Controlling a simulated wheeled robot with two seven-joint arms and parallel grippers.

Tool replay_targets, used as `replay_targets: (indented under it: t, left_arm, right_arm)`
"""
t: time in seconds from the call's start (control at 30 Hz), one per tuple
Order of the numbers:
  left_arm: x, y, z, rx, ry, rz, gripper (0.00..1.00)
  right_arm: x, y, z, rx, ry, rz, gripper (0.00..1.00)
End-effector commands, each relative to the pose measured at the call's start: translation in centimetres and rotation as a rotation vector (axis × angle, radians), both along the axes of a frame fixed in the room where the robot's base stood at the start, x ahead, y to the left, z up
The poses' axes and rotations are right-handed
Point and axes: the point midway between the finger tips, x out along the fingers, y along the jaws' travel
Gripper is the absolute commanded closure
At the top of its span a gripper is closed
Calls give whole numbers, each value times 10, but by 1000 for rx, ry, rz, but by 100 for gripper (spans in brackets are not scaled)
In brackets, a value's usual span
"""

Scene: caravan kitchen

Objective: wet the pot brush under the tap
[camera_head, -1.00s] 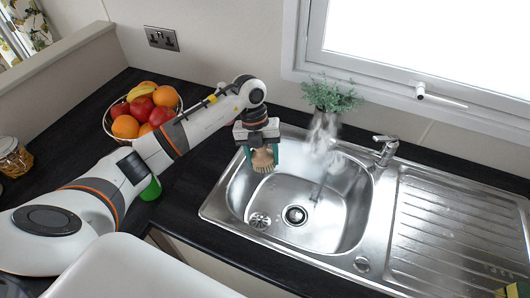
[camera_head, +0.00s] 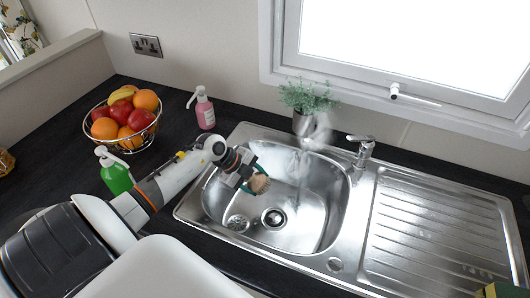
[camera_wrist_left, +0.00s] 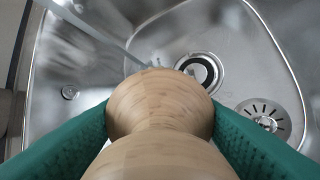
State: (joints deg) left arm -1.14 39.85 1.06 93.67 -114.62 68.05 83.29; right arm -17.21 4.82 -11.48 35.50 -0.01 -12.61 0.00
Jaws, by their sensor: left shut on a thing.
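My left gripper (camera_head: 247,178) is shut on the pot brush (camera_head: 260,184), over the left part of the sink basin (camera_head: 325,205). In the left wrist view the brush's rounded wooden body (camera_wrist_left: 160,105) sits between the green fingers; its bristles are mostly hidden beneath. The tap (camera_head: 362,150) stands at the back right of the basin, with a pale, blurred spout reaching left. A pale streak (camera_wrist_left: 95,35) crosses the wrist view and ends near the brush; I cannot tell whether it is water. In the head view the brush appears left of the spout. My right gripper is out of view.
A fruit bowl (camera_head: 125,118), a green bottle (camera_head: 115,175) and a pink soap bottle (camera_head: 204,108) stand left of the sink. A potted plant (camera_head: 305,97) is behind it.

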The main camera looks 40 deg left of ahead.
Motion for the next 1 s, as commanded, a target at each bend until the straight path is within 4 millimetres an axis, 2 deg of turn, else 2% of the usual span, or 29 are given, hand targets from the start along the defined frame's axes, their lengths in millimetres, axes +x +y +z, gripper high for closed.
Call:
replay_targets:
  t: [0.17,1.0]
  left_arm:
    - [6,-5,-2,-5,-5,9,66]
    - [74,-74,-2,-3,-3,6,66]
  right_arm:
    - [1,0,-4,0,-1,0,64]
    - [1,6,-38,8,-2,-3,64]
